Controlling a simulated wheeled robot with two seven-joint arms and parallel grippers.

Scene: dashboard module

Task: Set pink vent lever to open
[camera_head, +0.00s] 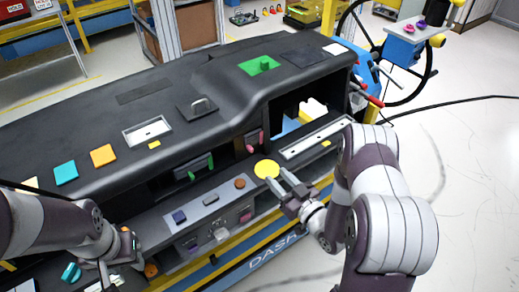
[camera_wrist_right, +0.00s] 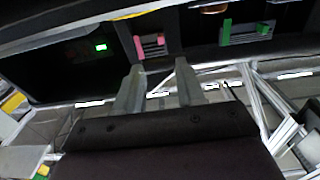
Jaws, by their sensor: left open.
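The pink vent lever (camera_head: 252,143) shows on the dashboard's front face, beside the dark opening on its right. A pink part with short bars, which looks like this vent, shows in the right wrist view (camera_wrist_right: 150,46), just beyond the fingertips. My right gripper (camera_head: 276,180) is open and empty, below and in front of the pink lever, by a yellow disc (camera_head: 266,168). Its two fingers stand apart in the wrist view (camera_wrist_right: 160,72). I see no contact with the lever. My left gripper (camera_head: 118,268) is open, low at the left. Whether the lever is open or closed is unclear.
A vent with green levers (camera_head: 200,166) sits left of the pink one. A lower grey panel (camera_head: 210,205) carries several knobs and buttons. An open compartment (camera_head: 300,105) lies to the right, and a steering wheel (camera_head: 405,70) stands behind it.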

